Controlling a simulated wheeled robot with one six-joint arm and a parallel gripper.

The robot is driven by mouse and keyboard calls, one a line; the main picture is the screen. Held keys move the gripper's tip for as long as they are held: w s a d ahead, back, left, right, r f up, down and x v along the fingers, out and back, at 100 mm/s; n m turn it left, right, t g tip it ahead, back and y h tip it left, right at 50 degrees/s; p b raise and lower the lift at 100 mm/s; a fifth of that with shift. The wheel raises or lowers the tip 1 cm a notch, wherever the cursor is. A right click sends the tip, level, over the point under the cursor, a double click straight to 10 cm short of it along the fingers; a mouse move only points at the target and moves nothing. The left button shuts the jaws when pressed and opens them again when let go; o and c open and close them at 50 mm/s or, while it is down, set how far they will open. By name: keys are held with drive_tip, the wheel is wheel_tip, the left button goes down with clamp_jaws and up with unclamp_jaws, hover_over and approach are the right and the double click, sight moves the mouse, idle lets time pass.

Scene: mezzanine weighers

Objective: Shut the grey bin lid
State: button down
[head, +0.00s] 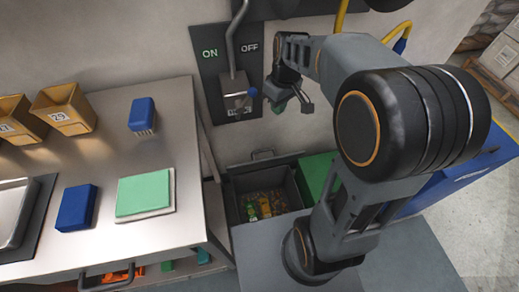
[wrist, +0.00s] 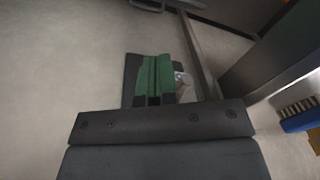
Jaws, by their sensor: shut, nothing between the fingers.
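The grey bin (head: 233,205) stands on the floor against the wall, right of the steel table. It is open, and green, yellow and brown bits show inside. Its grey lid (head: 265,165) is raised at the back near the wall, with a bar handle (head: 263,154) on its upper edge. My gripper (head: 290,107) is in the air above and behind the bin, near the wall switch, apart from the lid. In the wrist view its green fingers (wrist: 155,80) are together and empty.
A green-lidded bin (head: 316,176) stands right of the grey one. A lever box (head: 234,92) is on the wall close left of my gripper. The steel table (head: 105,180) bears a blue brush (head: 143,115), a green pad (head: 144,193) and tan bins (head: 64,108).

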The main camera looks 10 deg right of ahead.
drive_tip(key=w+f+n+g+y+b, duration=0.15)
drive_tip(key=w+f+n+b, duration=0.45)
drive_tip(key=f, duration=0.6)
drive_tip(key=w+f+n+g+y+b, duration=0.1)
drive_tip(key=w+f+n+g+b, duration=0.2)
drive_tip(key=w+f+n, duration=0.7)
drive_tip(key=s+a+f+m+b, duration=0.2)
drive_tip(key=s+f+m, duration=0.1)
drive_tip(key=f, duration=0.7)
drive_tip(key=shift+s+a+f, duration=0.15)
drive_tip(key=shift+s+f, duration=0.2)
drive_tip(key=shift+s, duration=0.5)
